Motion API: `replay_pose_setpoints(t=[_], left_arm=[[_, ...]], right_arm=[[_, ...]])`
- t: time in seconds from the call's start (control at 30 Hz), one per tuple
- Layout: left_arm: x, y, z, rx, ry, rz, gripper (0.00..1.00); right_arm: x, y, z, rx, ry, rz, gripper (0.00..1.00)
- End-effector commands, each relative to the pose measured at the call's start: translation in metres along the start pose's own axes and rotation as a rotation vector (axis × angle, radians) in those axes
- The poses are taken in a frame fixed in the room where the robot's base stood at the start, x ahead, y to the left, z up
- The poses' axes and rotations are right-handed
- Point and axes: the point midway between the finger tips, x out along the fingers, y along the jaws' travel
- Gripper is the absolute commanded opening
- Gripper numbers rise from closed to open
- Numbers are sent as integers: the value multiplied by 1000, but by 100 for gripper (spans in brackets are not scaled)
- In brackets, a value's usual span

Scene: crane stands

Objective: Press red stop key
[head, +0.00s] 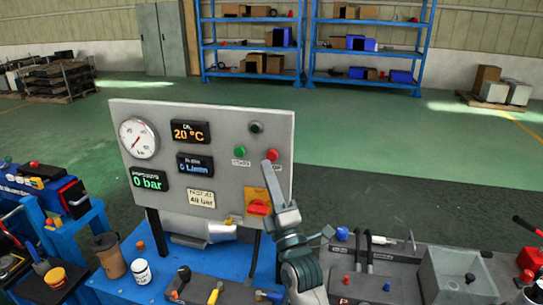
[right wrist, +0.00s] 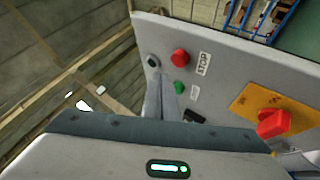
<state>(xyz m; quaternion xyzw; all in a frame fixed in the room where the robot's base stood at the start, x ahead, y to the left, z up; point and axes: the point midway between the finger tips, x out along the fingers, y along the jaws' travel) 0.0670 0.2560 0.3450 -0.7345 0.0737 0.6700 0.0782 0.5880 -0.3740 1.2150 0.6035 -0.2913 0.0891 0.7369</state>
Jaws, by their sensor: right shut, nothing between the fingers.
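The red stop key (head: 272,155) is a round button on the right of the upright grey panel (head: 200,110). In the right wrist view the red key (right wrist: 180,58) sits beside a STOP label (right wrist: 203,63). My right gripper (head: 267,166) is shut and empty, its tips just below the key in the head view. In the wrist view the fingers (right wrist: 163,85) point at the panel between the black knob and the green key, apart from the red key. I cannot tell how far the tips are from the panel. My left gripper is not in view.
A green key (head: 239,152) and a black knob (head: 256,127) are close to the red key. A red rotary switch (head: 259,207) on a yellow plate is below. The blue bench (head: 120,290) holds a brown cup (head: 109,257) and a white jar (head: 141,271).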

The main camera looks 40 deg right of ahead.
Motion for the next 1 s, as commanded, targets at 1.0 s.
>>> replay_pose_setpoints(t=[1.0], left_arm=[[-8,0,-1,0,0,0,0]], right_arm=[[-21,16,-15,1,0,0,0]])
